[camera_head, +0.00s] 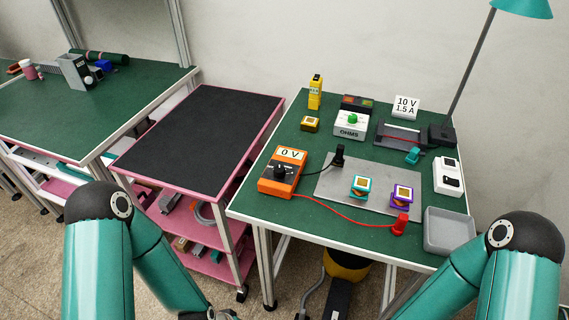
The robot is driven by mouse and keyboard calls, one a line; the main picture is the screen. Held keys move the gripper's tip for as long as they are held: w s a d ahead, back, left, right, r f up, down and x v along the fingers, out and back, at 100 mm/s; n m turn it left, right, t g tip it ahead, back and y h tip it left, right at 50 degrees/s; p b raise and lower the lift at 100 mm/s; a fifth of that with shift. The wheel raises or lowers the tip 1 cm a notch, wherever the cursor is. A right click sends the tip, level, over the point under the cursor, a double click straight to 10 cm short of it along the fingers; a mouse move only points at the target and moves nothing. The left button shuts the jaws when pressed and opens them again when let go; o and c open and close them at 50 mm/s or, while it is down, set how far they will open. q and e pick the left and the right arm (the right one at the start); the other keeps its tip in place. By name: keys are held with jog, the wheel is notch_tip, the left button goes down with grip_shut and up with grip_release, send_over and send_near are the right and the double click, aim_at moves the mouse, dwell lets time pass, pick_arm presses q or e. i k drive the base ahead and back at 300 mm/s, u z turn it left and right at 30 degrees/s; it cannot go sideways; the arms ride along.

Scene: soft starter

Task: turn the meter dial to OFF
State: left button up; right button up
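The orange meter (283,171) lies on the green bench (318,218) near its left front edge. Its white display reads "0 V". The black dial (280,172) sits on its face below the display; its pointer setting is too small to read. My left arm and my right arm rise at the lower left and lower right. Both grippers are below the picture, apart from the meter.
A grey mat (376,206) holds a teal block (360,186) and a purple block (402,195). A grey tray (449,232) is at the right front. A white OHMS box (351,125) and a "10 V 1.5 A" sign (405,106) stand behind. A pink cart (195,140) adjoins left.

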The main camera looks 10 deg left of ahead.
aim_at(279, 171)
jog(key=z, duration=0.65)
jog(key=k, duration=1.5)
jog(key=u, duration=0.75)
jog(key=i, duration=1.65)
